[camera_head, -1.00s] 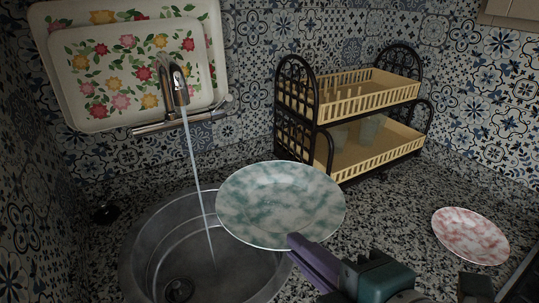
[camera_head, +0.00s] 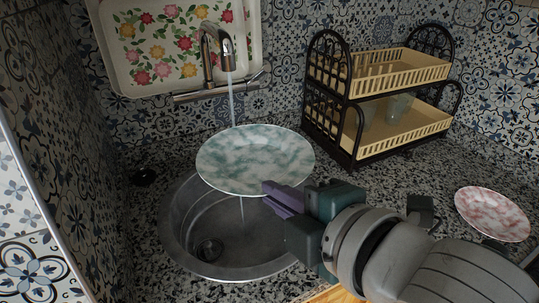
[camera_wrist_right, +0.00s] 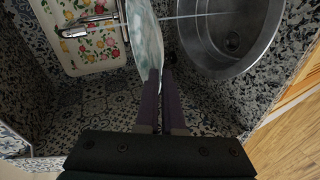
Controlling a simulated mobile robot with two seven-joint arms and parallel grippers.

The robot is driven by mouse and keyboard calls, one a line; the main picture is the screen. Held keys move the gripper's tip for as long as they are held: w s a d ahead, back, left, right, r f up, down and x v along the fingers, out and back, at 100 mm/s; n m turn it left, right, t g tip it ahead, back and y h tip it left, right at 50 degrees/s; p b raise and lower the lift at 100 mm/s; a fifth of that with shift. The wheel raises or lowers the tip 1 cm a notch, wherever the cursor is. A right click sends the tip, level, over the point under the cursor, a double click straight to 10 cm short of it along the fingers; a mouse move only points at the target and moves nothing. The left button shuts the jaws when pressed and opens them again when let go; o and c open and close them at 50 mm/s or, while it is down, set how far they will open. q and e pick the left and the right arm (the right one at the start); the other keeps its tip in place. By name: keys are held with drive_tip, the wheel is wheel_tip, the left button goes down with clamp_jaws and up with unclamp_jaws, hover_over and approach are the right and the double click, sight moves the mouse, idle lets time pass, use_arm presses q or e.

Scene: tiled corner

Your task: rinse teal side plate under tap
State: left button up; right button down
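The teal side plate (camera_head: 254,158), white with teal marbling, is held above the round sink (camera_head: 176,228) in the head view. My right gripper (camera_head: 272,193) is shut on its near right rim; the plate also shows edge-on between the purple fingers in the right wrist view (camera_wrist_right: 147,40). The tap (camera_head: 211,50) is running. Its water stream (camera_head: 231,100) comes down at the plate's upper part, and a thin stream shows below the plate, falling into the sink. My left gripper is not in view.
A two-tier rack (camera_head: 391,128) with cups on its lower shelf stands behind to the right. A pink plate (camera_head: 492,213) lies on the speckled counter at the right. Floral trays (camera_head: 172,45) lean on the wall behind the tap.

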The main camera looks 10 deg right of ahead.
sight(262, 179)
drive_tip(key=w+b, duration=0.1)
drive_tip(key=w, duration=0.1)
drive_tip(key=w+a+b, duration=0.1)
drive_tip(key=w, duration=0.1)
drive_tip(key=w+a+f+b, duration=0.1)
drive_tip(key=w, duration=0.1)
drive_tip(key=shift+w+b, duration=0.1)
drive_tip(key=shift+b, duration=0.2)
drive_tip(key=shift+w+a+b, duration=0.2)
drive_tip(key=shift+w+b, duration=0.1)
drive_tip(key=shift+w, duration=0.4)
drive_tip(key=shift+d, duration=0.15)
drive_tip(key=shift+w+d, duration=0.15)
drive_tip(key=shift+d, duration=0.2)
drive_tip(key=s+p, duration=0.2)
drive_tip(key=shift+s+d+r+p, duration=0.1)
drive_tip(key=shift+s+d+p, duration=0.15)
drive_tip(key=shift+d+p, duration=0.1)
drive_tip(key=shift+s+d+p, duration=0.2)
drive_tip(key=shift+s+p, duration=0.1)
drive_tip(key=shift+s, duration=0.3)
drive_tip(key=shift+s+d+p, duration=0.15)
drive_tip(key=shift+s+p, duration=0.1)
drive_tip(key=shift+s, duration=0.3)
